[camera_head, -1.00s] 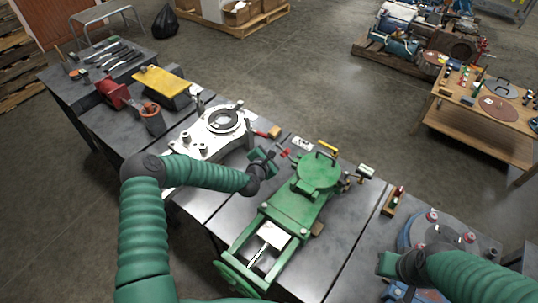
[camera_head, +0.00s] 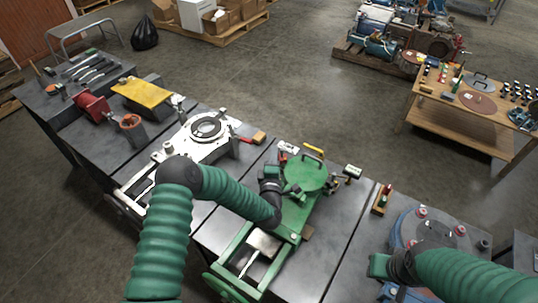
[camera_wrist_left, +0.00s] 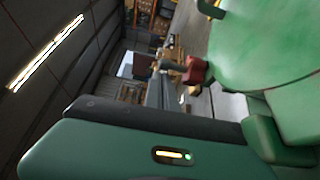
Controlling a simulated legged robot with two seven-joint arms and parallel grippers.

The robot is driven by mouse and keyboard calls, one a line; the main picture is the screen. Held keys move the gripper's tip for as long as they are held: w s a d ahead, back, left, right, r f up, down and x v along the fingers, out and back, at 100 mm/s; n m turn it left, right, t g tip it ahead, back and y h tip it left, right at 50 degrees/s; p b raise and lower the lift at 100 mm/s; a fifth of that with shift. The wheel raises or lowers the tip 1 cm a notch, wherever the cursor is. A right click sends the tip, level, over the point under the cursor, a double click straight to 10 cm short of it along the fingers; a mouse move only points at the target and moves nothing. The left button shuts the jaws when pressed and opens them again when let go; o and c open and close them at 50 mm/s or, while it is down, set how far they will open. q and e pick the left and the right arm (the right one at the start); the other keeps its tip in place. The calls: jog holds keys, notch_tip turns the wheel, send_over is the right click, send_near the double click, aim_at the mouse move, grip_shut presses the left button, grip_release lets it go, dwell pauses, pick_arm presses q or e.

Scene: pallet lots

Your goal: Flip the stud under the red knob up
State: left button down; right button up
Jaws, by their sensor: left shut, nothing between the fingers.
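The green machine (camera_head: 292,214) with a round lid (camera_head: 306,172) stands on the middle table. A red knob (camera_head: 282,158) shows just left of the lid in the head view. In the left wrist view the red knob (camera_wrist_left: 199,71) sits against the rim of the large green lid (camera_wrist_left: 265,45), with a dark rod-like piece beside it. I cannot make out the stud under the knob. My left gripper (camera_head: 271,173) is shut and empty, close to the left side of the lid; I cannot tell whether it touches. My right gripper (camera_head: 380,266) is at the lower right, away from the green machine.
A white machine (camera_head: 190,142) stands left of the green one. A blue-grey machine with red knobs (camera_head: 408,228) stands at right, near my right arm. A small wooden block with bottles (camera_head: 381,202) lies between. The table front between machines is partly bare.

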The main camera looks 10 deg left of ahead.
pick_arm(q)
jog(key=shift+s+d+m+t+b, duration=0.2)
jog(key=shift+d+m+t+b, duration=0.1)
jog(key=shift+d+m, duration=0.35)
